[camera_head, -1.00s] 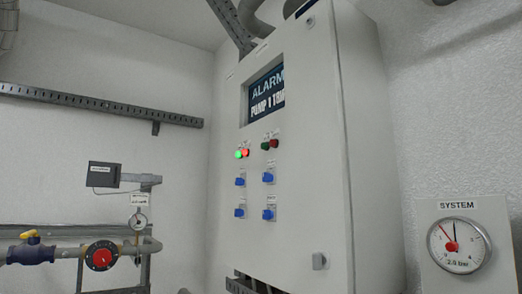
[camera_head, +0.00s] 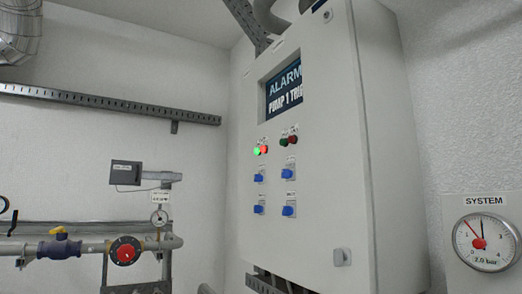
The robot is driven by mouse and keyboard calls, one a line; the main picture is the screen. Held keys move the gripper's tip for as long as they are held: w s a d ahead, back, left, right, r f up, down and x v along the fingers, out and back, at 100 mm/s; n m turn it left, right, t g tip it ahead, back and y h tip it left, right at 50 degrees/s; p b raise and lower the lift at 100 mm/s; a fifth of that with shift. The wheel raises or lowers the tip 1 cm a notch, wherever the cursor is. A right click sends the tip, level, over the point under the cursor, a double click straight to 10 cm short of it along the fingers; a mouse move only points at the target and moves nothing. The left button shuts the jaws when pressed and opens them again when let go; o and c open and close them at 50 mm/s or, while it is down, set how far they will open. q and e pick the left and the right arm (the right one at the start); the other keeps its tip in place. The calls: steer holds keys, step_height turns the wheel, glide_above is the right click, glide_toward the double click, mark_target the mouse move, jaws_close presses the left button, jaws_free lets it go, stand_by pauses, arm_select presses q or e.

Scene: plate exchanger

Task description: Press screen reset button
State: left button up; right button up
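A tall white control cabinet (camera_head: 330,190) hangs on the wall right of the middle. Its recessed screen (camera_head: 284,92) reads "ALARM" and "PUMP 1 TRI…", with the right end cut off by the frame edge of the window. Below the screen are a lit green lamp (camera_head: 256,151) and a lit red lamp (camera_head: 264,149). Beside them are a dark green button or lamp (camera_head: 283,141) and a dark red one (camera_head: 293,139); their labels are too small to read. Several blue switches (camera_head: 288,211) sit lower down. Neither gripper is in view.
A system gauge (camera_head: 486,242) on a white panel stands at the right. At the left are a pipe with a red round fitting (camera_head: 126,251), a blue valve with yellow handle (camera_head: 61,246), and a small grey box (camera_head: 126,173). A cable tray (camera_head: 110,104) crosses the wall.

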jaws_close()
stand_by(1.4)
